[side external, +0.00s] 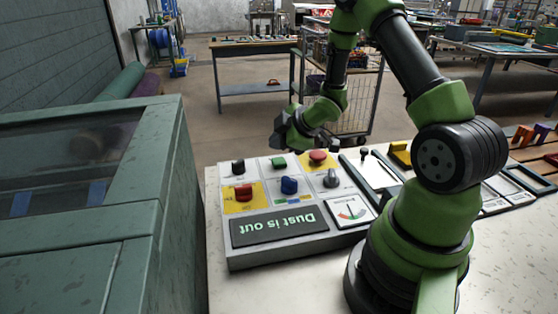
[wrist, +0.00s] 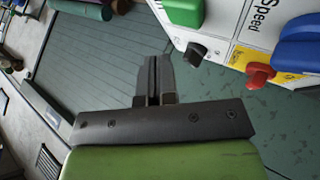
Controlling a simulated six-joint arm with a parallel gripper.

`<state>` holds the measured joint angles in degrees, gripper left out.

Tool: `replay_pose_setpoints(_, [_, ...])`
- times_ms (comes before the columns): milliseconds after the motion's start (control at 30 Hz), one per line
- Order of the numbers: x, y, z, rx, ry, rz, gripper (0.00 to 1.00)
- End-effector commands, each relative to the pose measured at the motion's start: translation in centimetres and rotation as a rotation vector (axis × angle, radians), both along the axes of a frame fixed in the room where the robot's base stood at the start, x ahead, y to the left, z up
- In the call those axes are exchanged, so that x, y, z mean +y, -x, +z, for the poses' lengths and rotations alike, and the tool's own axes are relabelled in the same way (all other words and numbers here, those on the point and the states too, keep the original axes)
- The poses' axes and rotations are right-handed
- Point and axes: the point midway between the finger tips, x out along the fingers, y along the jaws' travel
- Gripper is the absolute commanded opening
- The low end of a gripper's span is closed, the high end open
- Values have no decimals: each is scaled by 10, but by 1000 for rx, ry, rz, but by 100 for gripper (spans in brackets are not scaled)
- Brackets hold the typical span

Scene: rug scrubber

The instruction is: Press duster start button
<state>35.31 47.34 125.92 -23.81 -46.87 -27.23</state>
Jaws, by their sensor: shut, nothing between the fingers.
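The grey control panel (side external: 262,256) lies on the pale table, with a dark display reading "Dust is out". A green button (side external: 278,162) and a black control (side external: 238,167) sit in its far row, with a red mushroom button (side external: 318,157) on yellow. A red button (side external: 243,192) on yellow, a blue control (side external: 289,186) and a grey knob (side external: 331,178) are in the nearer row. Small labels are unreadable, so I cannot tell which starts the duster. My gripper (side external: 280,145) is shut and empty beyond the far row; its fingers (wrist: 155,65) touch nothing in the wrist view.
A large green machine (side external: 85,240) with a clear window stands at the left of the panel. A gauge (side external: 350,213) is on the panel's right. Trays and a yellow block (side external: 401,153) lie further right. Open floor lies behind the table.

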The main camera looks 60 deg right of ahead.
Motion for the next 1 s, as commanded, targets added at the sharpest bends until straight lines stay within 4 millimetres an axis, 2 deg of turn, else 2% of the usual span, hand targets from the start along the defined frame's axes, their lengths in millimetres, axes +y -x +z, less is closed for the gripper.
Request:
replay_pose_setpoints(333, [0,0,32,-1,1,-1,0])
replay_pose_setpoints(1000, [0,0,35,1,1,-2,0])
